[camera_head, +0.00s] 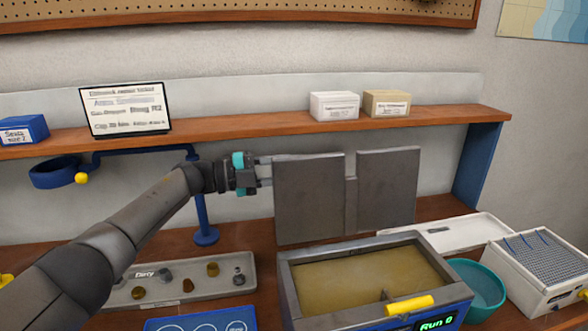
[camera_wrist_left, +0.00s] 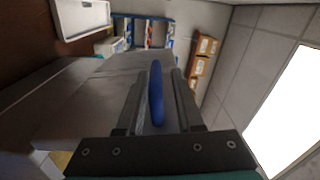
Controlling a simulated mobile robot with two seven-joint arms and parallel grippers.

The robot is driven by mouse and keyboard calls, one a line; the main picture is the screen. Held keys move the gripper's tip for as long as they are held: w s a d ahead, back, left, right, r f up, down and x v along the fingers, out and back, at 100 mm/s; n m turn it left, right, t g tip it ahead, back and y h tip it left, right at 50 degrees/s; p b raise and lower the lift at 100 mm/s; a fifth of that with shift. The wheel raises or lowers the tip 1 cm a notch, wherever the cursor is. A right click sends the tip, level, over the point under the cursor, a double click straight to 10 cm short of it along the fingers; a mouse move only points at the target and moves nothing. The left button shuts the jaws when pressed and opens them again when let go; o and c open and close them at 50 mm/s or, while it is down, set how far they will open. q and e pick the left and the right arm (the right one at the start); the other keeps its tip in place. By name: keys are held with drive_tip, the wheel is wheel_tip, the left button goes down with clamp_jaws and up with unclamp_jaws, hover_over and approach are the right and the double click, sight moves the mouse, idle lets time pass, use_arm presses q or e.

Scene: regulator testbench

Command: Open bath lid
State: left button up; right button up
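The grey bath lid (camera_head: 310,200) stands upright behind the bath, as two flat panels with a gap between them. The bath (camera_head: 290,285) is uncovered and shows murky yellowish liquid. My left gripper (camera_head: 265,171) is at the lid's upper left edge, its fingers spread apart. In the left wrist view a blue handle (camera_wrist_left: 157,95) lies between the two fingers (camera_wrist_left: 157,100), with a gap visible on each side. The lid's grey face (camera_wrist_left: 90,100) also shows there. The handle is hidden in the head view. My right gripper is out of view.
A tray marked Dirty (camera_head: 195,282) with several small parts lies left of the bath. A teal bowl (camera_head: 478,285) and a white rack box (camera_head: 545,270) stand to its right. A wooden shelf (camera_head: 250,133) runs behind. A blue stand (camera_head: 203,215) is behind my left arm.

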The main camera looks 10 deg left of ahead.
use_arm(q)
drive_tip(key=shift+o, duration=0.7)
drive_tip(key=shift+a, duration=0.2)
drive_tip(key=b+v, duration=0.1)
drive_tip(key=v, duration=1.4)
drive_tip(key=shift+b, duration=0.3)
drive_tip(key=shift+s+d, duration=0.1)
